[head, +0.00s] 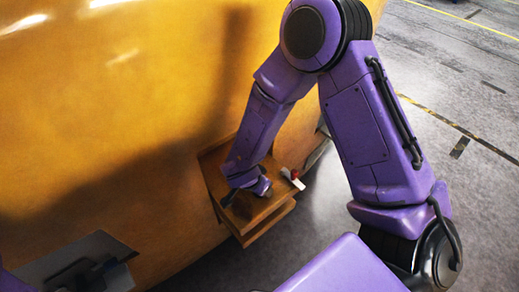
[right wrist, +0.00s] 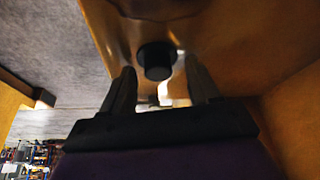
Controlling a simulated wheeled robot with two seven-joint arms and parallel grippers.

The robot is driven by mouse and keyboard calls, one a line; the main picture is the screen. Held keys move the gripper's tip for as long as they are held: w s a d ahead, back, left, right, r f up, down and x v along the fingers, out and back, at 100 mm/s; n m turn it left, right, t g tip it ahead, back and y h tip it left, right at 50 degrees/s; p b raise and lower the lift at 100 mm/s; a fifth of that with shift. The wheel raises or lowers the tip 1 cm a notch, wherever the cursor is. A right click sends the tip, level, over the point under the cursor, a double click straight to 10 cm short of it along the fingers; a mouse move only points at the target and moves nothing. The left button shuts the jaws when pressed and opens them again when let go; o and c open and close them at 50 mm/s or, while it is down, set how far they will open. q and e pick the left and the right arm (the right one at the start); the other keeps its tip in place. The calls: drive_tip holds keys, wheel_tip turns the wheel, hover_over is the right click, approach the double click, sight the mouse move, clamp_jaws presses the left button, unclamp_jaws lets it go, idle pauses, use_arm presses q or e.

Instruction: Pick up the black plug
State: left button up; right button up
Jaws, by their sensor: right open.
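The black plug (right wrist: 157,60) is a short dark cylinder in the right wrist view, standing out from an orange-brown wooden surface. My right gripper (right wrist: 160,84) is open, with one dark finger on each side of the view and the plug beyond and between them. I see no contact between the fingers and the plug. In the head view my right gripper (head: 232,197) is a small dark shape low over a wooden stand, and I cannot make out the plug there. A dark shape at the lower left may be my left gripper (head: 88,275), but its jaws are unclear.
The small wooden stand (head: 247,238) is beside a large yellow curved body (head: 110,130). A red item (head: 294,174) and a white item (head: 287,182) are at its right edge. A grey plate (head: 98,243) lies at lower left. Grey floor (head: 460,100) is open at right.

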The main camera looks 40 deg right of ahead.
clamp_jaws()
drive_tip(key=shift+r, duration=0.15)
drive_tip(key=shift+r, duration=0.3)
wheel_tip(320, 180, up, 3)
drive_tip(key=shift+a+p, duration=0.15)
drive_tip(key=shift+p, duration=0.45)
drive_tip(key=s+a+r, duration=0.8)
drive_tip(key=a+r, duration=0.1)
drive_tip(key=a, duration=0.2)
drive_tip(key=shift+a, duration=0.2)
drive_tip(key=shift+r, duration=0.1)
